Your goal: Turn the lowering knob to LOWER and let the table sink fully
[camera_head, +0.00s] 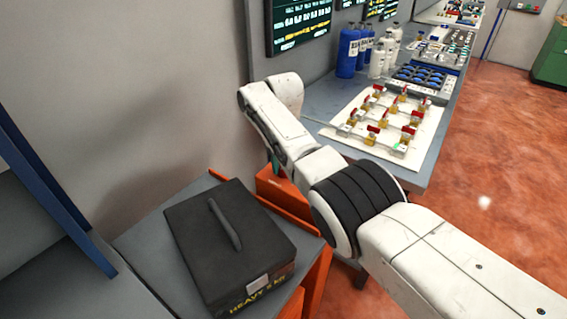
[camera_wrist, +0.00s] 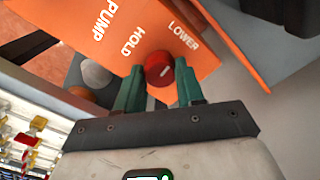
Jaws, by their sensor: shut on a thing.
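The red lowering knob (camera_wrist: 158,70) sits on an orange panel (camera_wrist: 203,62) lettered PUMP, HOLD and LOWER in the wrist view. My gripper (camera_wrist: 160,66) has its two green fingers on either side of the knob, shut on it. In the head view, the table (camera_head: 143,245) has a grey top with orange sides and bears a black case (camera_head: 205,262) marked HEAVY. My arm hides most of the gripper and the knob there.
A long grey workbench (camera_head: 325,97) stands behind my arm with a white sheet of red-handled valves (camera_head: 385,120) and blue bottles (camera_head: 348,52). A blue post (camera_head: 60,190) rises left of the table. The reddish floor at right is clear.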

